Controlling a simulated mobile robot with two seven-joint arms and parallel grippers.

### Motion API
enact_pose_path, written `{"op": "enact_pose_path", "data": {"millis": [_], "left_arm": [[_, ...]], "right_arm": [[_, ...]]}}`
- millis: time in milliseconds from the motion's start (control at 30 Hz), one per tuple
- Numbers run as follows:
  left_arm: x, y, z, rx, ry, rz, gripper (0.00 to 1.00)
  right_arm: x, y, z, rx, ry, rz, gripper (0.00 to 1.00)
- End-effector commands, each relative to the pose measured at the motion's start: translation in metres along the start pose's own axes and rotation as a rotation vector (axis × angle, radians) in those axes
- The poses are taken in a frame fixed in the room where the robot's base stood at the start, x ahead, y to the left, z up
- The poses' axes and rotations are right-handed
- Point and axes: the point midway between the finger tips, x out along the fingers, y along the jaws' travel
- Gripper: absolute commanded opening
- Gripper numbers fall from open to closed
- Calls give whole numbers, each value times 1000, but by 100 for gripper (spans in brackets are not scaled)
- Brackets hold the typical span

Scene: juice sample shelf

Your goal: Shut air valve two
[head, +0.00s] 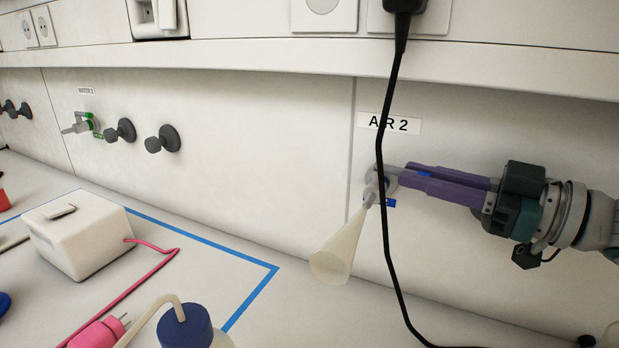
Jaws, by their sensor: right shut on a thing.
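The air valve two (370,196) sits on the wall panel under the "AIR 2" label (404,124), with a blue mark beside it. A pale cone-shaped piece (336,252) hangs down and to the left from its outlet. My right gripper (386,174) reaches in from the right, its purple fingers shut on the valve's handle. The fingertips and part of the valve are partly hidden behind a black cable. The exact angle of the handle cannot be told. My left gripper is not in view.
The black cable (384,120) hangs from a plug in front of the valve down to the bench. A green-marked water valve (82,124) and dark knobs (163,139) are to the left. A white box (78,236), pink plug (98,333) and blue-capped bottle (186,326) stand on the bench.

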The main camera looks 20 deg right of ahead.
Motion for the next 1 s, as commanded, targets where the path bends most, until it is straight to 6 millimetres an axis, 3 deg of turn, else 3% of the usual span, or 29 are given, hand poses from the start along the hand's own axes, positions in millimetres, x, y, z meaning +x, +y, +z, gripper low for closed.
{"op": "enact_pose_path", "data": {"millis": [567, 600, 800, 1000], "left_arm": [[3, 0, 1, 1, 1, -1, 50], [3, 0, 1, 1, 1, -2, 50], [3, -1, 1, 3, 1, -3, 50], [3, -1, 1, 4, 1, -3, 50]], "right_arm": [[-7, 4, 2, 0, 0, -14, 0], [-7, 4, 2, 0, 0, -14, 19], [-6, 4, 1, 0, 1, -14, 41], [-6, 3, 1, 0, 2, -14, 44]]}}
